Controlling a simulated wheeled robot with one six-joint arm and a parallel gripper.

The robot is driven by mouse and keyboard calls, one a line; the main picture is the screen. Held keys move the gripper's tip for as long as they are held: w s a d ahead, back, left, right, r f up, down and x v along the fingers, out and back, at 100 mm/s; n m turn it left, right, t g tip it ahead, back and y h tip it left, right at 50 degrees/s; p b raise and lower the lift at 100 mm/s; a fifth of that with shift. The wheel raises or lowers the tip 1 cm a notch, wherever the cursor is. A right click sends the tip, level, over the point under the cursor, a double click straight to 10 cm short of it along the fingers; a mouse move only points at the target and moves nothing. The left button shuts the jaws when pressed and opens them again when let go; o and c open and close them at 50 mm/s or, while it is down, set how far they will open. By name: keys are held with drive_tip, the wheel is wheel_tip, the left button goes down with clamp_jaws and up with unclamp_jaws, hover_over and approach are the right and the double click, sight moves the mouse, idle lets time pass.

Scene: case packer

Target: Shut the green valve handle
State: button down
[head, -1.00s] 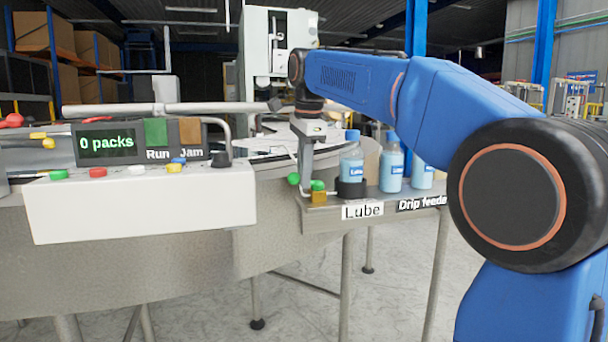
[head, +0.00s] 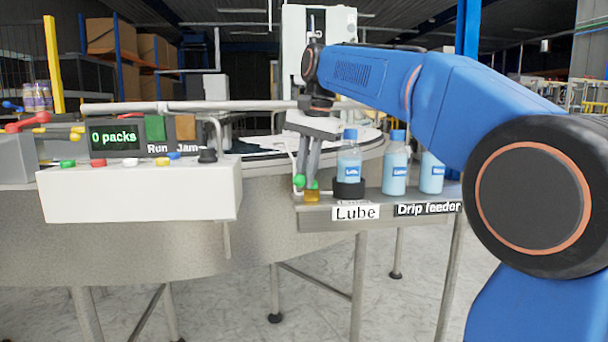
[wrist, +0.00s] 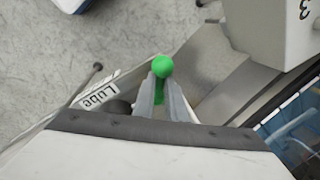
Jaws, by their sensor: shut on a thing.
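The green valve handle (head: 299,181) sits at the left end of the small lube shelf, above a brass valve body (head: 312,196). In the wrist view its round green knob (wrist: 163,66) shows just beyond my fingertips, with more green between the fingers. My gripper (head: 306,180) points down at the handle from above. Its fingers are shut on the green handle. In the head view the fingers hide part of the handle, with green showing at the left and at the tips.
A blue-capped bottle stands in a black holder (head: 349,188) just right of my gripper, with two more bottles (head: 395,168) farther right. The white control box (head: 140,190) with buttons and a "0 packs" display is to the left. The shelf (head: 420,195) carries "Lube" and "Drip feeder" labels.

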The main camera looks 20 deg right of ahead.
drive_tip(key=n, duration=0.2)
drive_tip(key=d+n, duration=0.1)
drive_tip(key=n, duration=0.1)
drive_tip(key=shift+s+d+g, duration=0.15)
drive_tip(key=shift+s+g, duration=0.15)
drive_tip(key=shift+s, duration=0.1)
drive_tip(key=shift+s+d+n+y, duration=0.1)
drive_tip(key=shift+d+n+y, duration=0.25)
drive_tip(key=shift+n, duration=0.95)
drive_tip(key=shift+g, duration=0.3)
drive_tip(key=c, duration=1.8)
unclamp_jaws()
drive_tip(key=shift+d+r, duration=0.1)
drive_tip(key=shift+r, duration=0.05)
